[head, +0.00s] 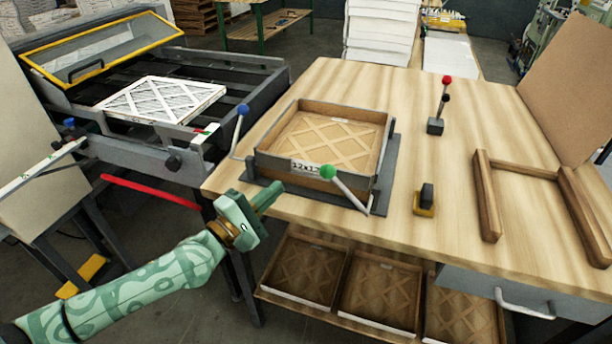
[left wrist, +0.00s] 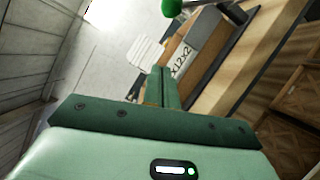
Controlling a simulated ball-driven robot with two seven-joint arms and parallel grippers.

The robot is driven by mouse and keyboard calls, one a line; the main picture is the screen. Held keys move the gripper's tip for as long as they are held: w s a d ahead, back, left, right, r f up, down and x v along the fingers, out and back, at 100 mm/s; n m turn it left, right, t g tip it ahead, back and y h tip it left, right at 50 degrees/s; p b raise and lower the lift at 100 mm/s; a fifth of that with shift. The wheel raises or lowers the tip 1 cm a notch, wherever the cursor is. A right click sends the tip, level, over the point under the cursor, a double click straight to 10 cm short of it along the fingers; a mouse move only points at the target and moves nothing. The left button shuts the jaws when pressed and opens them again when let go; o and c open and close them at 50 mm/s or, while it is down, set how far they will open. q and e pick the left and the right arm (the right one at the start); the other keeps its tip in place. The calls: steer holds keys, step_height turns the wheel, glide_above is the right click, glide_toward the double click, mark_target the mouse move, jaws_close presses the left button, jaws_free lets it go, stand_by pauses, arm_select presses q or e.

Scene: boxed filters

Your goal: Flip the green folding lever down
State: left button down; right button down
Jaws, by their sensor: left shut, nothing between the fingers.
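The green folding lever (head: 348,192) has a green ball knob and a pale rod, which slants down to the right to its pivot at the fixture's front right corner. The fixture (head: 391,165) is a dark frame around a cardboard box with a filter in it, on the wooden table. My left gripper (head: 274,192) is shut and empty, left of the green knob and apart from it, in front of the box. The left wrist view shows the green knob (left wrist: 172,7) beyond the shut fingers (left wrist: 162,88). My right gripper is not in view.
A blue-knobbed lever (head: 240,125) stands at the fixture's left side. A red-knobbed lever (head: 445,95), a small black and yellow block (head: 425,200) and a wooden frame (head: 485,195) are on the table to the right. Boxed filters (head: 380,298) lie on the shelf below.

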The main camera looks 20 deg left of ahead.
arm_select(q)
steer(key=w+d+r+p, duration=0.2)
steer(key=w+d+p, duration=0.1)
steer(key=d, duration=0.3)
steer(key=shift+w+d, duration=0.15)
steer(key=shift+w, duration=0.3)
steer(key=shift+r, duration=0.1)
